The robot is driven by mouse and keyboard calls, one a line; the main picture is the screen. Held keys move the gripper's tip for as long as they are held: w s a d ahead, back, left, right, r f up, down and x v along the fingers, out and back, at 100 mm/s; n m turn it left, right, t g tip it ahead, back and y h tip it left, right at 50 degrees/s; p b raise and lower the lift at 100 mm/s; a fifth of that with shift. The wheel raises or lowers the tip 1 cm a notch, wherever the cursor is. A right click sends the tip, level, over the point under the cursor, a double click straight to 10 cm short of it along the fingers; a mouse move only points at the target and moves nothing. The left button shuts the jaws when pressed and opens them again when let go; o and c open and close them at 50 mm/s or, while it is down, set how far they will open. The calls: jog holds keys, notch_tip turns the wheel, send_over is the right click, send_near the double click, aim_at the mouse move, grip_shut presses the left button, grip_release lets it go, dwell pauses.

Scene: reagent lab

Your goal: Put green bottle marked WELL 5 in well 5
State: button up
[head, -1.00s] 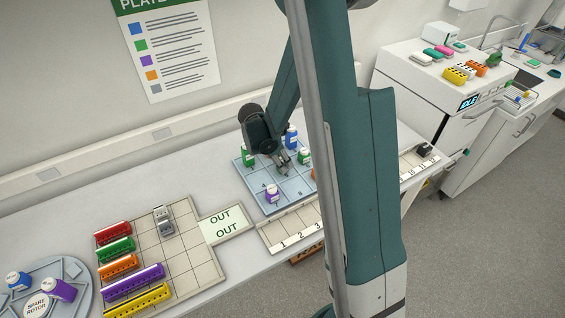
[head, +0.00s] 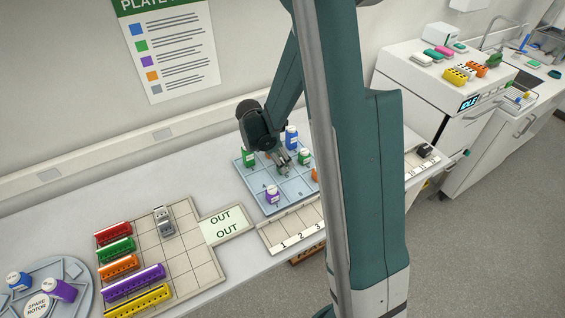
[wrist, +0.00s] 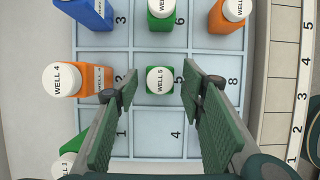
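The green bottle marked WELL 5 (wrist: 160,80) stands upright in the middle cell of the pale blue grid tray (wrist: 158,118), with the printed 5 beside its cap in the wrist view. My gripper (wrist: 160,86) is open, with one finger on each side of the bottle and a visible gap on both sides. In the head view my gripper (head: 284,167) is low over the middle of the tray (head: 293,190) and hides most of this bottle. I cannot tell how far down the fingertips reach beside it.
Close around stand an orange bottle marked WELL 4 (wrist: 62,79), a blue one (wrist: 98,12), another green one (wrist: 160,15), an orange one (wrist: 229,15), a green WELL 1 (wrist: 66,166) and a purple one (head: 273,194). A numbered strip (head: 291,228) lies in front.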

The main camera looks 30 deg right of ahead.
jog(key=v, duration=1)
jog(key=shift+a, duration=0.1)
jog(key=shift+r, duration=0.1)
dwell(0.5)
jog(key=s+a+r+m+t+y, duration=0.25)
jog(key=s+a+r+m, duration=0.5)
jog(key=s+r, duration=0.4)
jog(key=s+a+r+m+t+y, duration=0.1)
jog(key=s+a+r+m+t, duration=0.1)
jog(key=s+m, duration=0.3)
jog(key=s+a+r+m+t+y, duration=0.1)
jog(key=s+a+r+m+t, duration=0.1)
jog(key=s+a+r+m, duration=0.2)
jog(key=shift+s+a+m+t, duration=0.4)
jog(key=shift+s+m, duration=0.35)
jog(key=shift+s, duration=1.1)
jog(key=shift+f, duration=0.1)
